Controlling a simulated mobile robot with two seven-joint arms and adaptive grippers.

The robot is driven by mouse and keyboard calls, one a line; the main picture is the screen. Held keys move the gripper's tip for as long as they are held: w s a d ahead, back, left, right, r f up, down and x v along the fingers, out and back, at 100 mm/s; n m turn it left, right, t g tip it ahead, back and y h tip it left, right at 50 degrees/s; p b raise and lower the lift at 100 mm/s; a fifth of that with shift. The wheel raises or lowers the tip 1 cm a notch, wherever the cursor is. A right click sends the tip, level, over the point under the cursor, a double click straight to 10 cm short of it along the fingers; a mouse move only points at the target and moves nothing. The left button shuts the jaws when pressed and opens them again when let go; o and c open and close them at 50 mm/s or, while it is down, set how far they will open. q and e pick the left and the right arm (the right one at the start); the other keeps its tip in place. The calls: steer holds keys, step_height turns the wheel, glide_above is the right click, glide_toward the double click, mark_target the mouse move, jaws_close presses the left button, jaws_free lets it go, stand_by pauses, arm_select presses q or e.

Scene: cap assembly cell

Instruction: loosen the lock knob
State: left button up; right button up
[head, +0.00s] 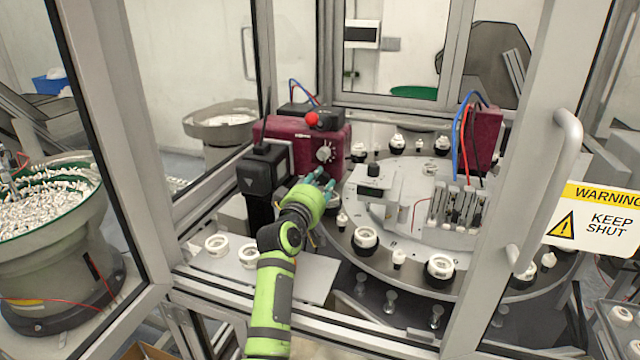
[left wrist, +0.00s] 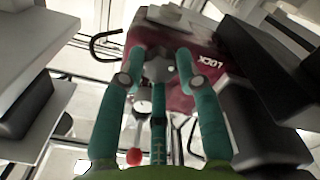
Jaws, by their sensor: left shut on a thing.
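The lock knob (left wrist: 157,70) is a grey, rounded knob on a dark red unit (left wrist: 205,58) that bears the word LOCK, upside down in the left wrist view. My left gripper (left wrist: 156,72) has teal fingers that close around the knob from both sides and is shut on it. In the head view the left gripper (head: 325,178), on its green arm, reaches the lower front of the dark red unit (head: 275,132). There the fingers hide the knob. My right gripper is not in view.
A pale round fitting (head: 324,153) and a red ball (head: 312,119) sit above the fingers. A black box (head: 262,172) stands close left. The rotary table (head: 455,230) with white caps is to the right. A door frame (head: 540,130) with a warning sign (head: 598,212) stands right.

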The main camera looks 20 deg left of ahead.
arm_select(q)
steer(key=shift+a+r+n, duration=0.1)
steer(key=shift+r+n, duration=0.3)
steer(key=shift+n, duration=0.5)
steer(key=o, duration=1.2)
steer(key=shift+c, duration=0.2)
steer(key=shift+f, duration=0.2)
